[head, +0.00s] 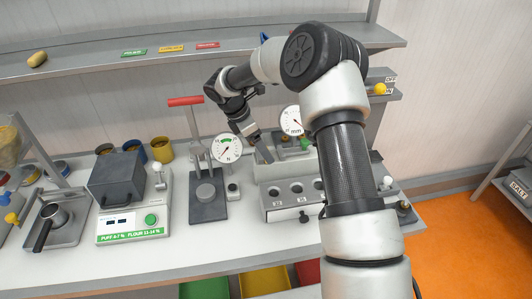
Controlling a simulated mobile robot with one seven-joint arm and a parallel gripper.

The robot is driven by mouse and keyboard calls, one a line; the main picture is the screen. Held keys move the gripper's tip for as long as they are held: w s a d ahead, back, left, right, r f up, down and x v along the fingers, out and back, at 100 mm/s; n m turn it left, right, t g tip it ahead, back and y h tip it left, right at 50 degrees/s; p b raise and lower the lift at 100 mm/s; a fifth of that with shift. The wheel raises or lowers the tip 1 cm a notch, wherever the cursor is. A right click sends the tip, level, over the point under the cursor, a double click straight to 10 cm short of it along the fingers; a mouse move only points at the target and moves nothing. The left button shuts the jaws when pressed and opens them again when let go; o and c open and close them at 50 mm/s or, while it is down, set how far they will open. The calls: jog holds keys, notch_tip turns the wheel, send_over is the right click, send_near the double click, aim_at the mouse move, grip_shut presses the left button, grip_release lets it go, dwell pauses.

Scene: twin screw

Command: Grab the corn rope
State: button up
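I cannot pick out a corn rope for certain. A small tan, rounded piece (37,59) lies on the upper shelf at the far left, but it does not look clearly like a rope. My gripper (265,154) points down at the back edge of a grey machine block (290,190) with a row of round holes in its front. It is right of a round dial marked N (228,149) and left of a second dial marked mm (291,119). The fingertips are small and partly lost against the block, so their opening and contents are unclear.
A press with a red handle (185,101) stands left of the block. Further left are a scale-like unit (133,206), a pan with a black handle (55,214) and small cups (162,149). The bench front (210,248) is mostly clear. A shelf (110,62) runs above.

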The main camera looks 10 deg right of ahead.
jog(key=shift+x, duration=1.3)
jog(key=c, duration=0.9)
